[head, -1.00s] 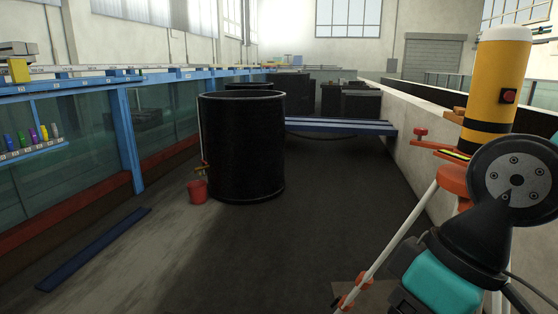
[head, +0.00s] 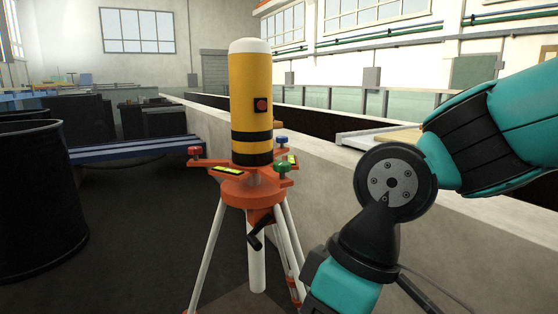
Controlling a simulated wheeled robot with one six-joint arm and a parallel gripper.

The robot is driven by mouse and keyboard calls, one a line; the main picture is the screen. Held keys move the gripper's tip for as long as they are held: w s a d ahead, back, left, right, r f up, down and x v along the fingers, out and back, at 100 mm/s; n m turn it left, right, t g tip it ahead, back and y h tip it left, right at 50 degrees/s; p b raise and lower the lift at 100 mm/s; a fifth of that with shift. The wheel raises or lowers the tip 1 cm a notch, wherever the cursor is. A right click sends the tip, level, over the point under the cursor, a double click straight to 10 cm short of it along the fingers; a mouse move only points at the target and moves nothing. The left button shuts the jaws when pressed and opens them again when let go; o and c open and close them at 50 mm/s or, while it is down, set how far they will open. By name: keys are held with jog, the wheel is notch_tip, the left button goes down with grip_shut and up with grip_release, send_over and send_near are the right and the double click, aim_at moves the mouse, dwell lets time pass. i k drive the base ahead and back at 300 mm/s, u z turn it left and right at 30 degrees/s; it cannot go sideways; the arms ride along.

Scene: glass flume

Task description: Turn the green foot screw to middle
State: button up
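The green foot screw (head: 282,166) sits on the near right arm of an orange tripod head (head: 247,190). A red foot screw (head: 194,152) is on the left arm and a blue foot screw (head: 281,140) on the far right arm. A yellow cylinder (head: 250,95) with black bands and a red button stands upright on the head. Yellow level vials (head: 228,170) lie on the head. My arm is at the right of the view, apart from the tripod. My gripper is not in view.
The tripod stands on white legs (head: 207,255) with a black crank (head: 258,237) below its head. A low concrete wall (head: 330,195) runs behind and to the right. A black tank (head: 40,200) is at the left, with dark open floor between.

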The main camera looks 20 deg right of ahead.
aim_at(281, 166)
jog(key=u, duration=0.8)
jog(key=k, duration=0.9)
jog(key=z, duration=1.05)
jog(key=i, duration=0.55)
